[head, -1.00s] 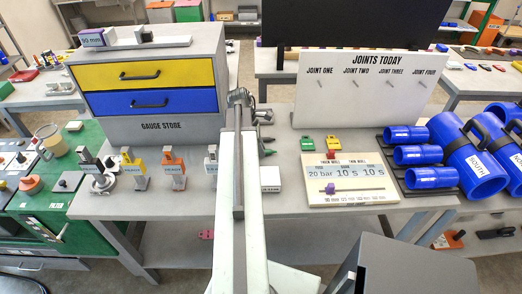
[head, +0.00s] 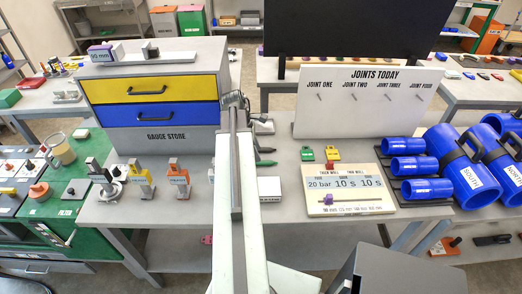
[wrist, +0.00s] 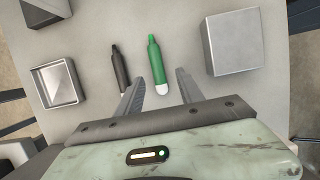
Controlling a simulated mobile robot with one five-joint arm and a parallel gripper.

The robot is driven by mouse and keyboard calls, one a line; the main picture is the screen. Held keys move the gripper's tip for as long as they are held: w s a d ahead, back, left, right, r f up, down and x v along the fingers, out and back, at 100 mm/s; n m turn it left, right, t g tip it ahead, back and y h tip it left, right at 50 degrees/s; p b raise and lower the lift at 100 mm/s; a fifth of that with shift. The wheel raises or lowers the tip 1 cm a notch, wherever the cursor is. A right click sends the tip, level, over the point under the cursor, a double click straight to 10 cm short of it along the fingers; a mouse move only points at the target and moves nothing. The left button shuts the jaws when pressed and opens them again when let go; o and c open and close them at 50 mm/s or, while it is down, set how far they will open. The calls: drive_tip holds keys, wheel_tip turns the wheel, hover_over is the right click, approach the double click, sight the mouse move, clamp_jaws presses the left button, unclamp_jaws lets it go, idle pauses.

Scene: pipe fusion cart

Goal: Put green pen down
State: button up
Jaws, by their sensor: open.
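The green pen (wrist: 156,62) lies on the grey bench in the wrist view, its pale end toward my gripper. My gripper (wrist: 161,74) is open, with one finger on each side of the pen's pale end and a visible gap on both sides. A black pen (wrist: 120,70) lies just left of it, close to the left finger. In the head view, the green pen (head: 265,163) shows beside my arm. My fingers cannot be made out there.
In the wrist view, an open grey tray (wrist: 58,98) lies left and a light grey block (wrist: 234,42) right. In the head view, the gauge store drawers (head: 153,103) stand behind, the joints board (head: 368,103) back right, and a timer panel (head: 345,200) right.

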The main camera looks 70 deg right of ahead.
drive_tip(key=p+v, duration=0.4)
drive_tip(key=v, duration=0.2)
drive_tip(key=shift+r, duration=0.1)
